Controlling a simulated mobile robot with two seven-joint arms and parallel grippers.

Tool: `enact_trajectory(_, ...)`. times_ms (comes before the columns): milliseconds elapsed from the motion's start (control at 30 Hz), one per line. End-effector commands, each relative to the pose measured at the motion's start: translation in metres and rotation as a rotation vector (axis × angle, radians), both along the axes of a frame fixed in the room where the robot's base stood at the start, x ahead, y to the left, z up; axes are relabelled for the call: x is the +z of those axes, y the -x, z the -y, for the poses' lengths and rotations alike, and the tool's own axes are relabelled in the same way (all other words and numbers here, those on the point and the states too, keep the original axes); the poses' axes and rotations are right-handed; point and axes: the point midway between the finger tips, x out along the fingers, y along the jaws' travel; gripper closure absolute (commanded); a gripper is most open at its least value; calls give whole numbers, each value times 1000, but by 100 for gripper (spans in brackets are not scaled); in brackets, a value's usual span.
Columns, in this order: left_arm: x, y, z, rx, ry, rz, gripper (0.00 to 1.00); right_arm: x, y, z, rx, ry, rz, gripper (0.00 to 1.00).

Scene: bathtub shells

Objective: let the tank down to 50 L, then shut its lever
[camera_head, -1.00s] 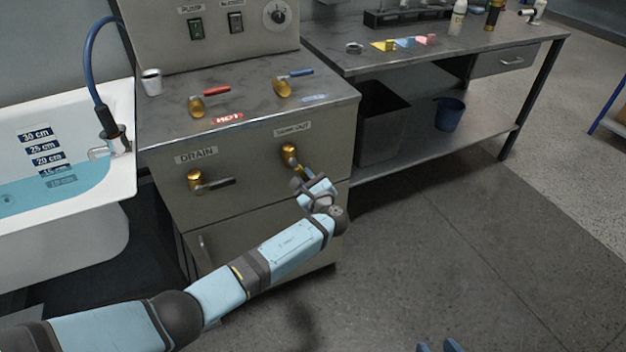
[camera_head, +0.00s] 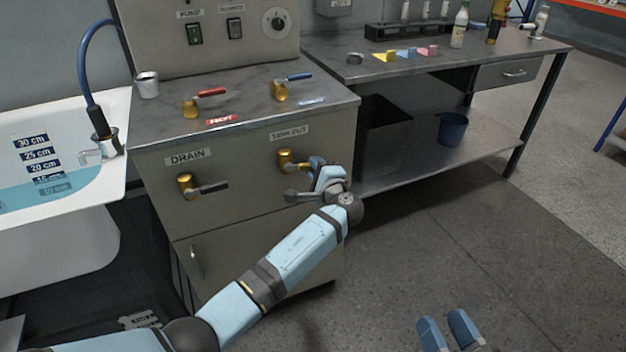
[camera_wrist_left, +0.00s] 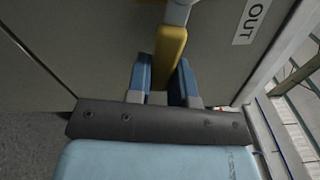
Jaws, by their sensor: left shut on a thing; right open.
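The gold TANK OUT valve (camera_head: 286,158) is on the front of the grey cabinet, with its lever pointing right. My left gripper (camera_head: 316,166) is at this lever. In the left wrist view its blue fingers (camera_wrist_left: 163,75) are shut on the gold-coloured lever (camera_wrist_left: 169,48), and part of the OUT label (camera_wrist_left: 251,20) shows beside it. My right gripper (camera_head: 444,328) is open and empty at the bottom edge of the head view, above the floor. No tank or litre scale can be made out.
Left of it is the DRAIN valve (camera_head: 187,184) with a dark lever pointing right. HOT (camera_head: 192,105) and blue-handled (camera_head: 280,90) valves stand on the cabinet top. A tub (camera_head: 108,225) with water and a cm scale is at left. A workbench (camera_head: 400,60) is at right.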

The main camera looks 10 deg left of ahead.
Motion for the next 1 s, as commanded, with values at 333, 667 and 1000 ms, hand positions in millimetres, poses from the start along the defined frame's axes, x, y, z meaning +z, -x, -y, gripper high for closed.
enact_trajectory(333,15,-2,1,0,173,127,100,25,4,-8,30,-80,118,53)
enact_trajectory(667,22,-2,1,0,230,170,100,21,4,-9,37,-79,103,53)
enact_trajectory(1000,23,-2,1,0,236,174,100,21,4,-9,36,-77,102,53)
